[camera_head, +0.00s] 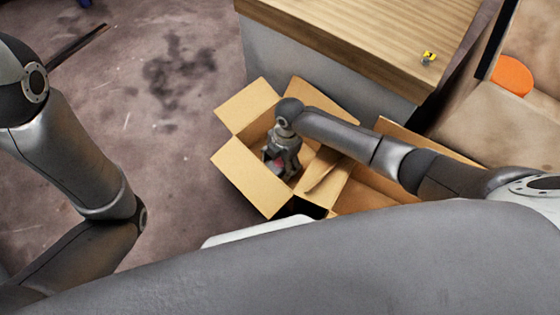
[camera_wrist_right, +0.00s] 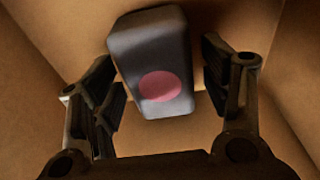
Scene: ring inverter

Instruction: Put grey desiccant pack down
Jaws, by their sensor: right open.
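The grey desiccant pack (camera_wrist_right: 150,45) is a rounded grey block with a pink-red oval spot on its face. In the right wrist view it lies between the two fingers of my right gripper (camera_wrist_right: 162,95), with visible gaps beside it. My right gripper (camera_head: 280,165) is open and reaches down into an open cardboard box (camera_head: 242,175) in the head view. There the pack (camera_head: 279,167) shows only as a small grey and reddish patch by the fingers. My left arm comes in from the left, but its gripper is out of view.
A second cardboard box (camera_head: 370,192) stands just right of the first, partly behind my right arm. A wood-topped table (camera_head: 350,45) stands behind, with a small yellow item (camera_head: 428,57) on it. An orange round object (camera_head: 513,76) is at the far right. The floor at left is mostly clear.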

